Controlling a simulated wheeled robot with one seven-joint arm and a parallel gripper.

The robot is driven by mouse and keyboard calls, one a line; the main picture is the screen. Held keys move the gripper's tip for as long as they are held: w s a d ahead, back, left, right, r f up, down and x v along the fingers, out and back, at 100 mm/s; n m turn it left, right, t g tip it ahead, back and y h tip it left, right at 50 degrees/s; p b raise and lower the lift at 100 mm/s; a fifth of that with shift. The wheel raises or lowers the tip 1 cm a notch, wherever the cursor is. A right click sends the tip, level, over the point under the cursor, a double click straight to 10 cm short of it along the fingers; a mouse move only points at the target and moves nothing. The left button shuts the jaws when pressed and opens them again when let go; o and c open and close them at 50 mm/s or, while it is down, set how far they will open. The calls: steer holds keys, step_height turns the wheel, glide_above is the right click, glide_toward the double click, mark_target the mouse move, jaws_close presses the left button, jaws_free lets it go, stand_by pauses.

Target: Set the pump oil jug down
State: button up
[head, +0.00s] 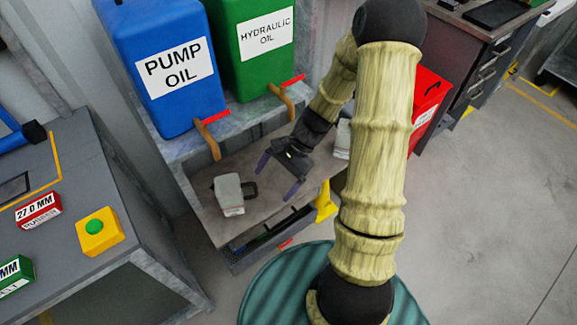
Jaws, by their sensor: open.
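A small grey-white jug (229,195) with a dark handle stands on the bench shelf, near its front edge and below the blue tank marked PUMP OIL (165,70). No label on the jug can be read. My gripper (277,177) is open and empty, to the right of this jug and apart from it, with its two dark fingers spread toward the jug. A second pale container (343,138) stands further right on the shelf, partly hidden by my arm.
A green HYDRAULIC OIL tank (258,40) stands beside the blue one; both have taps with red levers. The bench shelf (195,178) has bare room around the jug. A grey table (75,180) with a yellow button box is at left. A red bin (430,92) is at right.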

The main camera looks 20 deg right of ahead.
steer(key=s+d+r+n+t+h, duration=0.1)
steer(key=s+r+n+t+h, duration=0.3)
steer(key=r+n, duration=0.8)
steer(key=s+h, duration=0.2)
steer(key=h, duration=0.1)
steer(key=shift+s+d+r+h, duration=0.2)
steer(key=shift+d+r+h, duration=0.1)
steer(key=shift+c, duration=0.3)
